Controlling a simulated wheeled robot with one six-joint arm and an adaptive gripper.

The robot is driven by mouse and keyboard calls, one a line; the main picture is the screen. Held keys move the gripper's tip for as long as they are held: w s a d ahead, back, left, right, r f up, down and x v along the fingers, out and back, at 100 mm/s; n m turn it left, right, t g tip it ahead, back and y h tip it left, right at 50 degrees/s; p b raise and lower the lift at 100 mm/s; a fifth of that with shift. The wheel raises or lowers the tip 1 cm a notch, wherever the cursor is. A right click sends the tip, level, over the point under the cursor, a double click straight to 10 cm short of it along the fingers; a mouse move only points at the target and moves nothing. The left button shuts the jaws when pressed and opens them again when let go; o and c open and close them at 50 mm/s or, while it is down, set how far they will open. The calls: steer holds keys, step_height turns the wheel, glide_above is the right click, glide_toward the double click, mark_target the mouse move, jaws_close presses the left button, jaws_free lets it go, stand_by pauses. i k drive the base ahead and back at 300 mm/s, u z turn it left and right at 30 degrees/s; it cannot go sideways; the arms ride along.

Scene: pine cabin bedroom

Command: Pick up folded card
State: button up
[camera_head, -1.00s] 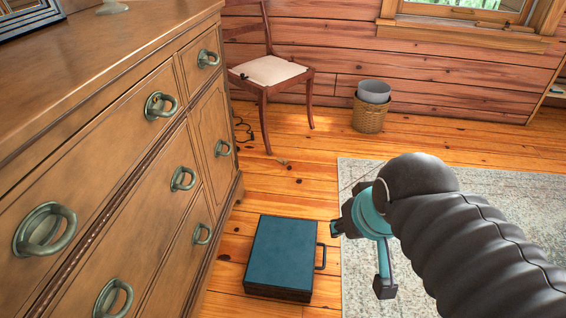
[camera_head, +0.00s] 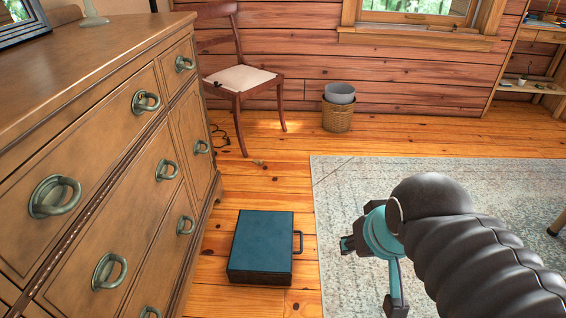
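I cannot make out a folded card for certain in the head view. A tiny pale tan thing (camera_head: 259,162) lies on the floorboards near the chair, too small to identify. My gripper (camera_head: 372,276) is at the lower right, above the rug, with its two teal and dark fingers spread apart and nothing seen between them. My dark, ribbed arm hides part of the rug.
A wooden dresser (camera_head: 105,130) fills the left. A blue case (camera_head: 262,240) lies on the floor beside the rug (camera_head: 345,185). A chair (camera_head: 240,78), a wicker basket (camera_head: 337,118) and a shelf unit (camera_head: 530,88) stand farther back. Floor between is clear.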

mark_target(256, 161)
steer(key=z, duration=0.6)
steer(key=i, duration=3.35)
steer(key=u, duration=3.25)
